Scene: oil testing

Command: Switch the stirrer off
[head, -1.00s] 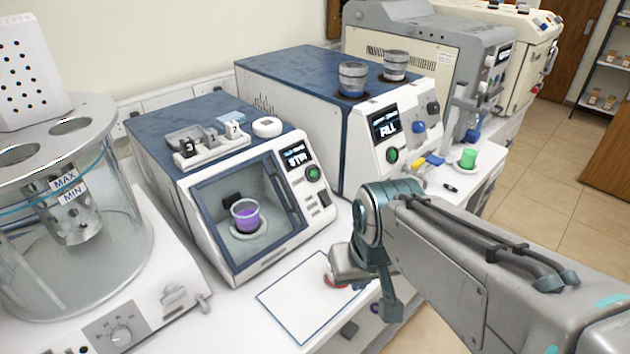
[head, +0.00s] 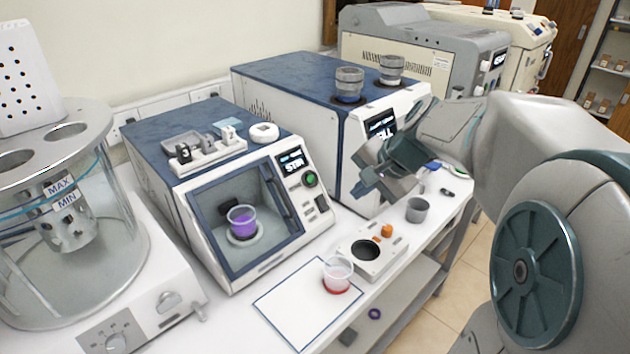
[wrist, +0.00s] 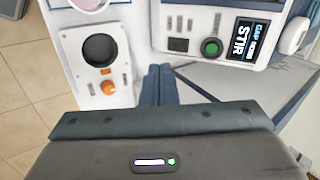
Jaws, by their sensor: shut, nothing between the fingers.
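The stirrer (head: 268,262) is a white and blue box with an open front chamber, and a cup of purple liquid (head: 241,221) stands inside. Its front panel has a lit STIR display (head: 291,161) and a round green button (head: 309,179). The wrist view shows the same display (wrist: 244,38) and green button (wrist: 211,47) ahead of my fingers. My gripper (head: 361,189) is shut and empty. It is in the air to the right of the panel, in front of the second machine, apart from the button. Its closed fingers also show in the wrist view (wrist: 158,84).
A small white unit (head: 372,262) with a dark round well and orange knob (head: 386,231) stands right of the stirrer. A clear cup (head: 338,274) and grey cup (head: 418,209) are nearby. A large glass bath (head: 75,250) stands left. The white mat (head: 300,310) is mostly bare.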

